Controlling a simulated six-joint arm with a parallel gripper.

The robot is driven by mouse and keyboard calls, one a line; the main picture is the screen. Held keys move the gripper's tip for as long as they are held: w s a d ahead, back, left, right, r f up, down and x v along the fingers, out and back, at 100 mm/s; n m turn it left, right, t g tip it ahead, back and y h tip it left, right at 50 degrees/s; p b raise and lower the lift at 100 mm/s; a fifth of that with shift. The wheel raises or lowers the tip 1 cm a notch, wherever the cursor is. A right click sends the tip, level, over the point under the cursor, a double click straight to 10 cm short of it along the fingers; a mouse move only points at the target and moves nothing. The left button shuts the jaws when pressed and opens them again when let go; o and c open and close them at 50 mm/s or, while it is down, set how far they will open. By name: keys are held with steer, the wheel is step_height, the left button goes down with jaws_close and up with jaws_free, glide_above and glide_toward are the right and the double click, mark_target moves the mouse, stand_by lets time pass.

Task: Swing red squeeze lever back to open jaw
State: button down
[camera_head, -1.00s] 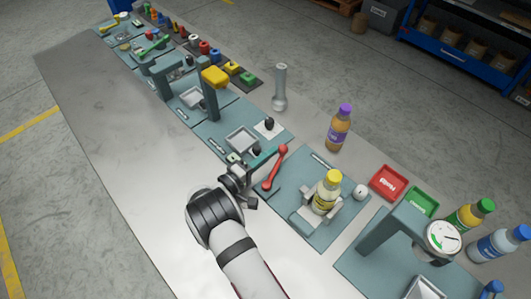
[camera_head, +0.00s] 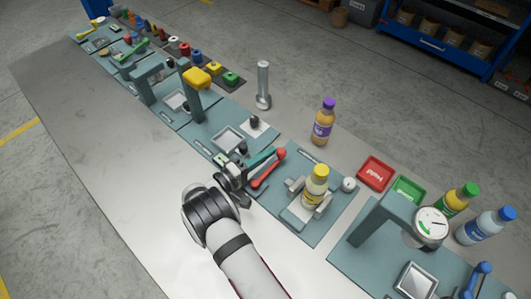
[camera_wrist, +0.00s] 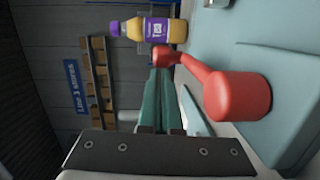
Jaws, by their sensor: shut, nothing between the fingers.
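The red squeeze lever (camera_head: 265,173) stands on a teal plate (camera_head: 318,235), leaning right and back, with a round knob at its far end. A yellow-capped bottle (camera_head: 316,187) sits upright between the grey jaw pieces (camera_head: 297,187) to its right. My gripper (camera_head: 275,151) is shut and empty, its teal fingers reaching beside the lever with their tips at the knob. In the wrist view the lever (camera_wrist: 205,72) runs to the right of my shut fingers (camera_wrist: 160,72). The knob shows just past the tips; whether they touch is unclear.
A purple-capped bottle (camera_head: 323,122) stands behind the lever. A red tray (camera_head: 375,173) and a green tray (camera_head: 408,189) lie to the right, near a teal gauge stand (camera_head: 375,220). The bench's front left is bare metal.

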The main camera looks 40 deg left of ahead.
steer(key=a, duration=0.1)
steer(key=s+a, duration=0.1)
steer(key=a, duration=0.1)
steer(key=shift+s+a, duration=0.1)
steer(key=shift+s, duration=0.25)
steer(key=s+a, duration=0.1)
steer(key=s, duration=0.2)
steer(key=s+a, duration=0.1)
steer(key=s, duration=0.2)
steer(key=s+a, duration=0.1)
steer(key=s, duration=0.2)
steer(key=shift+s+a+r, duration=0.15)
steer(key=shift+s+r, duration=0.15)
steer(key=shift+s, duration=0.1)
